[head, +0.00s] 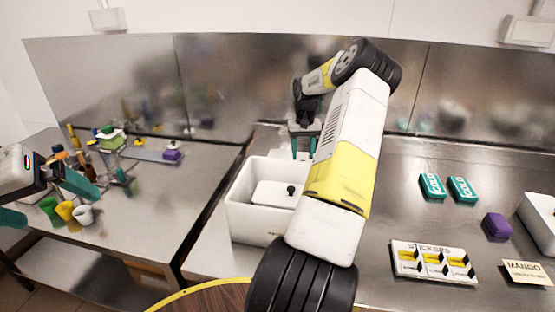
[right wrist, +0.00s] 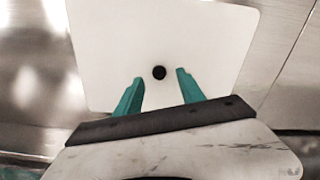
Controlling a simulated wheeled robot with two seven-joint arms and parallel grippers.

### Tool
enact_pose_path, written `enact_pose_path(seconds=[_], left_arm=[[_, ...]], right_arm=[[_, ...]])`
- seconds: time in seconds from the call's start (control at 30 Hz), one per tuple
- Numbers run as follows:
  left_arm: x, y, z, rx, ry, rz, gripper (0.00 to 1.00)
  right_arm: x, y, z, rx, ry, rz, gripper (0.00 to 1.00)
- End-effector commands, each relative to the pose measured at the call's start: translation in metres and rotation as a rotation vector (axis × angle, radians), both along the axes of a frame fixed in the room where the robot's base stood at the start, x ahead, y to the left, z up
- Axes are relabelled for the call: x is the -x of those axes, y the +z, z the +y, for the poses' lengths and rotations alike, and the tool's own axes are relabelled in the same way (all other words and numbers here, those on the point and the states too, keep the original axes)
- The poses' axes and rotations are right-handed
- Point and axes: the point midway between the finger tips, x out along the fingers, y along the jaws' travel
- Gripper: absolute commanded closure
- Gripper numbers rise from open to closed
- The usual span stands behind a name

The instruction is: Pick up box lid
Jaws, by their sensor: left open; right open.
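The white box lid (head: 270,194) with a small black knob (head: 291,190) shows within the rim of the open white box (head: 255,223); whether it lies flat or leans, I cannot tell. My right gripper (head: 304,150) is open and empty above the back of the box, its teal fingers pointing down. In the right wrist view the lid (right wrist: 205,40) fills much of the picture. The knob (right wrist: 158,72) appears between the open fingertips, apparently apart from them. My left gripper (head: 58,207) is open and empty at the far left. My right arm hides the box's right part.
Right of the box lie teal COLD packs (head: 433,186), a purple block (head: 496,227), a STICKERS tray (head: 434,262) and a MANGO card (head: 527,272). Cups (head: 65,211) and utensils crowd the left counter. A steel wall (head: 215,90) stands behind.

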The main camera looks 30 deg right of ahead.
Motion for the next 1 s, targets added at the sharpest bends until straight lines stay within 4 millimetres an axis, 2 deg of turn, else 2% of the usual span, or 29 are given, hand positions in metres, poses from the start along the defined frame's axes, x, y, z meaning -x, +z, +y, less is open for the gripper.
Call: enact_pose_path(seconds=[0.1,0.2,0.47,0.7,1.0], left_arm=[[0.0,0.0,0.0,0.0,0.0,0.0,0.0],[0.0,0.0,0.0,0.0,0.0,0.0,0.0],[0.0,0.0,0.0,0.0,0.0,0.0,0.0],[0.0,0.0,0.0,0.0,0.0,0.0,0.0],[0.0,0.0,0.0,0.0,0.0,0.0,0.0]], right_arm=[[0.001,-0.019,0.001,-0.003,0.0,0.002,0.54],[0.001,-0.026,0.001,-0.001,0.0,0.0,0.54],[0.0,-0.028,0.001,0.0,0.0,-0.001,0.54],[0.0,-0.028,0.001,0.0,0.0,-0.001,1.0],[0.0,-0.027,0.001,0.0,0.0,-0.001,1.0]])
